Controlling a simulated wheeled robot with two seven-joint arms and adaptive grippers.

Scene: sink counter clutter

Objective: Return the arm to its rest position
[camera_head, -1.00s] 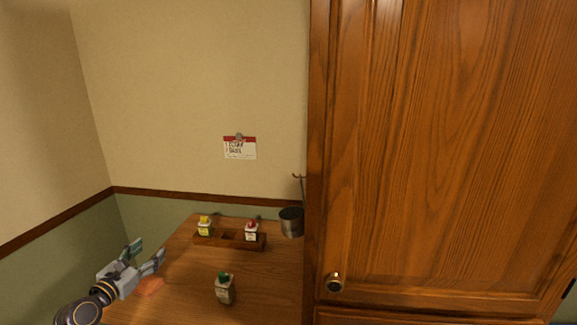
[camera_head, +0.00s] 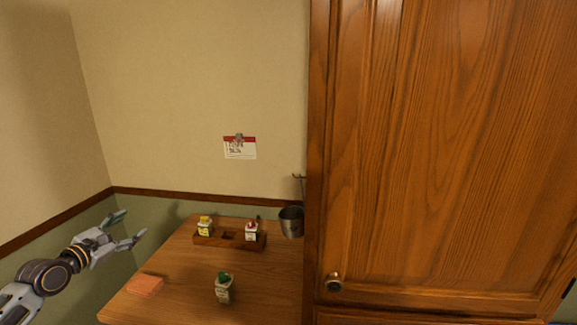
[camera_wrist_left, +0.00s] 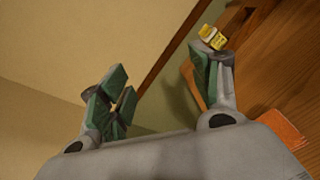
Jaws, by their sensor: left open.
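My left gripper (camera_head: 129,229) is open and empty in the head view, off the left side of the wooden counter and above its height in the picture. In the left wrist view its two green-padded fingers (camera_wrist_left: 160,95) are spread apart with nothing between them. My right gripper is in neither view.
The wooden counter (camera_head: 185,290) holds a green-capped bottle (camera_head: 224,290), an orange sponge-like block (camera_head: 145,285), and a wooden rack (camera_head: 212,241) with yellow-capped (camera_head: 204,227) and red-capped (camera_head: 251,231) bottles. A metal cup (camera_head: 291,222) is beside the tall cabinet (camera_head: 440,150). A note (camera_head: 240,149) hangs on the wall.

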